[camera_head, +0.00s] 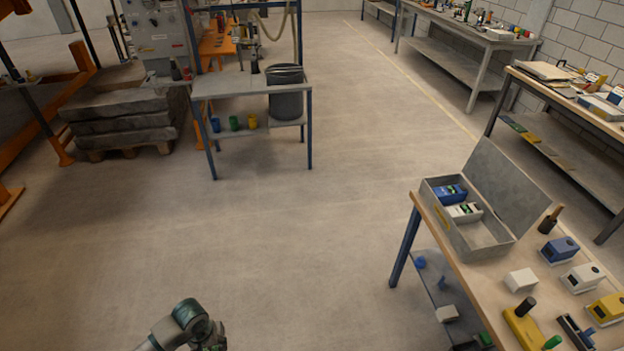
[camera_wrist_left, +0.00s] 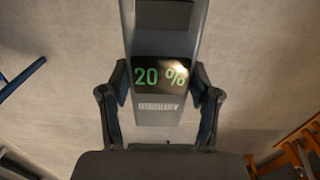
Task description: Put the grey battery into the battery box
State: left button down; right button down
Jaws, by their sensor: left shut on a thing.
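The grey battery (camera_wrist_left: 160,45) is held between the fingers of my left gripper (camera_wrist_left: 160,80) in the left wrist view. Its dark display reads 20 % in green. The gripper is shut on it, with one finger on each side. In the head view, my left gripper (camera_head: 214,346) shows only partly at the bottom edge, and the battery cannot be seen there. The battery box (camera_head: 447,229) is a grey box with its lid open, on the workbench at the right. A blue battery (camera_head: 450,194) and a whitish battery (camera_head: 464,211) lie in it; its near part is empty. My right gripper is out of view.
The workbench (camera_head: 440,215) also holds a white block (camera_head: 520,280), blue, white and yellow devices, and tools near the box. Open floor (camera_head: 270,250) lies between my left arm and the bench. A small table (camera_head: 225,85) with a dark bin stands farther back.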

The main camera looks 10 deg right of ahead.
aim_at(474, 240)
jog(key=i+j+z, duration=0.1)
jog(key=i+z, duration=0.25)
jog(key=i+j+z, duration=0.25)
jog(key=i+z, duration=0.15)
jog(key=i, duration=0.2)
jog(key=z, duration=1.75)
